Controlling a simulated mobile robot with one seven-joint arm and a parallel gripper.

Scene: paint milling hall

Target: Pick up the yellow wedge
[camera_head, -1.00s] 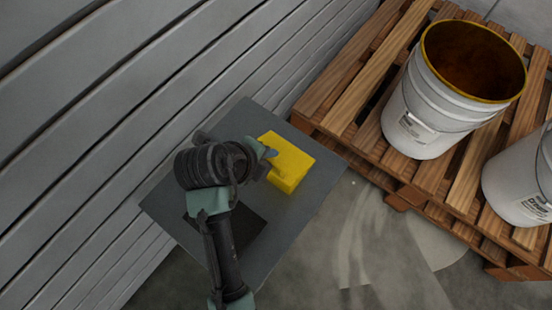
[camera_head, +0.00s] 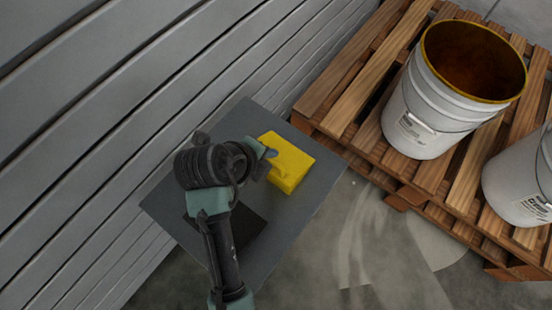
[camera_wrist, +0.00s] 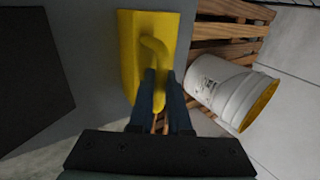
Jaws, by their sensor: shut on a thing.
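The yellow wedge (camera_head: 288,163) is on the grey table top (camera_head: 318,180), near its far right edge. In the wrist view the wedge (camera_wrist: 146,32) has a raised curved handle on top. My gripper (camera_head: 266,160) is at the wedge's left side in the head view. In the wrist view my gripper's two dark fingers (camera_wrist: 160,92) are shut on the handle, one on each side. I cannot tell whether the wedge is clear of the table. The fingertips are partly hidden by my wrist in the head view.
A dark square (camera_head: 246,226) lies on the table under my arm. A grey slatted wall (camera_head: 130,110) stands close at left. At right a wooden pallet (camera_head: 345,95) holds white buckets (camera_head: 425,125), one open with brown inside. Bare floor (camera_head: 375,250) shows between.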

